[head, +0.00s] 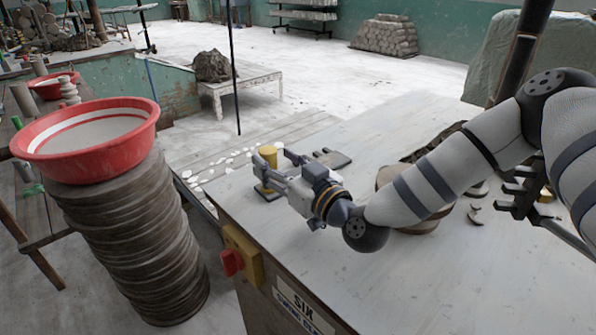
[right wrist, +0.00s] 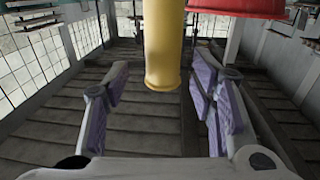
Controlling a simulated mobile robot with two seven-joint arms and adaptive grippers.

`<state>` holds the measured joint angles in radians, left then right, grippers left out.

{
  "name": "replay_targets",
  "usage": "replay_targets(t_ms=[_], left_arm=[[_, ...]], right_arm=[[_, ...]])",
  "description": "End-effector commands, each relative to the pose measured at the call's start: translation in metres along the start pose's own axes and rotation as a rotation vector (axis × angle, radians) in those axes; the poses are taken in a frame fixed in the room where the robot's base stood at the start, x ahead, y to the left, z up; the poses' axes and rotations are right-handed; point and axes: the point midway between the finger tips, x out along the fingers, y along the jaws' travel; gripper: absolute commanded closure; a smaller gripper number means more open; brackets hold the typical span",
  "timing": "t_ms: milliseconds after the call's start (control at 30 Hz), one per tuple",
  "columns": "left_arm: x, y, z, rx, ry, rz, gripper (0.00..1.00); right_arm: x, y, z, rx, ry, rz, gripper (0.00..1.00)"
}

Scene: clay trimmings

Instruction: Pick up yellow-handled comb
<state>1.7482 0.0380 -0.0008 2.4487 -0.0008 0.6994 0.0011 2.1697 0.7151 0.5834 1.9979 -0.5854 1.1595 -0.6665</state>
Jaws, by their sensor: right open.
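The yellow-handled comb shows in the head view as a yellow handle (head: 268,153) near the far left edge of the pale table; a dark flat piece shows below it. My right gripper (head: 276,168) is open around the handle, partly covering it. In the right wrist view the yellow handle (right wrist: 163,50) comes down from the top edge into the space between the two purple-padded fingers. A gap shows on both sides, so neither pad seems to touch it. The rest of the comb is hidden there. My left gripper is not in view.
A dark notched piece (head: 333,158) lies flat on the pale table (head: 300,262) just right of the gripper. Round wooden boards stand under my right forearm. A red basin (head: 50,153) tops a tall disc stack (head: 150,255) at left. The table's front area is clear.

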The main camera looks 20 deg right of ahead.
Motion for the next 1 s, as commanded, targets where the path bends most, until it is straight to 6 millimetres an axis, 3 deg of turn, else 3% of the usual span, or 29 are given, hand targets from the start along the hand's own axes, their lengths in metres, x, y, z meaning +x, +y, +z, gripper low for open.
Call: replay_targets(t_ms=[100,200,400,633,1000], left_arm=[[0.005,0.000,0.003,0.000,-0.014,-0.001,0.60],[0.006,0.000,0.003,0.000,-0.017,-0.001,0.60],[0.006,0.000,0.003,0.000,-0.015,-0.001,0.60],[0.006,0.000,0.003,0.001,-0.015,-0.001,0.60],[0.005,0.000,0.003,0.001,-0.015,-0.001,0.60]], right_arm=[[0.022,-0.003,0.004,-0.001,-0.004,0.000,0.49],[0.032,-0.003,0.002,0.000,-0.004,0.000,0.49],[0.033,-0.003,0.000,0.000,-0.001,0.000,0.49],[0.033,-0.003,0.000,0.000,-0.001,0.000,0.99],[0.033,-0.002,-0.002,-0.002,0.001,0.001,1.00]])
